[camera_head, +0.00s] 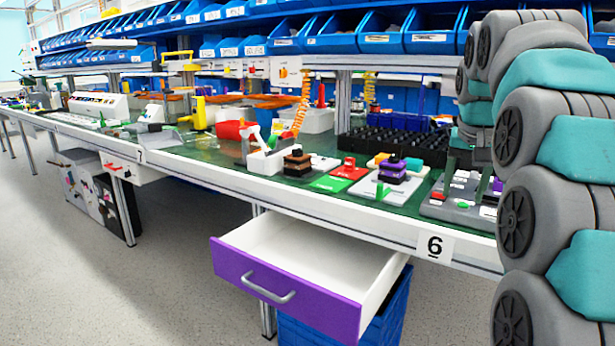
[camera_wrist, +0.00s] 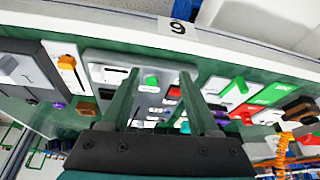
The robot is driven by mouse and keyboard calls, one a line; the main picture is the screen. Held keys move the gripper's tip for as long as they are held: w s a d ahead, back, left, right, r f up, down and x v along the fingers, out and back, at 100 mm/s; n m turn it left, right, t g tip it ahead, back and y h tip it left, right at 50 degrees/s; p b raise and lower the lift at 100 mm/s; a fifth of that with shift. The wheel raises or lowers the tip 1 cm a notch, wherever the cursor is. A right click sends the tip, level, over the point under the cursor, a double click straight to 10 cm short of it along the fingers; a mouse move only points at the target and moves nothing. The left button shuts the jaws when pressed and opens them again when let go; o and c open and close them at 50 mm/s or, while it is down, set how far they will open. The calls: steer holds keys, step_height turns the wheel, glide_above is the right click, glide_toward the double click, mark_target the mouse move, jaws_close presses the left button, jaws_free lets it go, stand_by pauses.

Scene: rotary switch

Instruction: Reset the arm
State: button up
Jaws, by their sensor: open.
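My arm, in grey and teal links, stands folded along the right side of the head view. My gripper (camera_wrist: 160,88) shows in the wrist view with its two green fingers apart and nothing between them. It hangs over a grey control panel (camera_wrist: 105,57) with a green knob (camera_wrist: 151,80) and several small buttons and switches. I cannot tell whether the fingers touch the panel. In the head view the same panel (camera_head: 432,209) lies at the table's right end, partly hidden by my arm. I cannot tell which control is the rotary switch.
A purple-fronted drawer (camera_head: 285,292) stands open below the green-topped table (camera_head: 215,150). Red and green boards (camera_head: 350,169) and a grey board with a purple knob (camera_head: 393,171) lie left of the panel. Blue bins (camera_head: 381,42) line the shelf above.

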steer(key=s+a+f+n+g, duration=0.1)
steer(key=s+a+f+g, duration=0.1)
steer(key=s+a+f, duration=0.3)
steer(key=s+a+f+n+g+y, duration=0.1)
steer(key=s+a+f, duration=0.4)
steer(key=s+f, duration=0.8)
steer(key=s+a+f+n+g, duration=0.2)
steer(key=s+a+f, duration=0.3)
steer(key=s+f, duration=0.5)
steer(key=s+n, duration=0.1)
steer(key=s, duration=0.7)
steer(key=shift+s+g+y, duration=0.3)
steer(key=shift+s, duration=0.1)
steer(key=shift+d+r, duration=0.1)
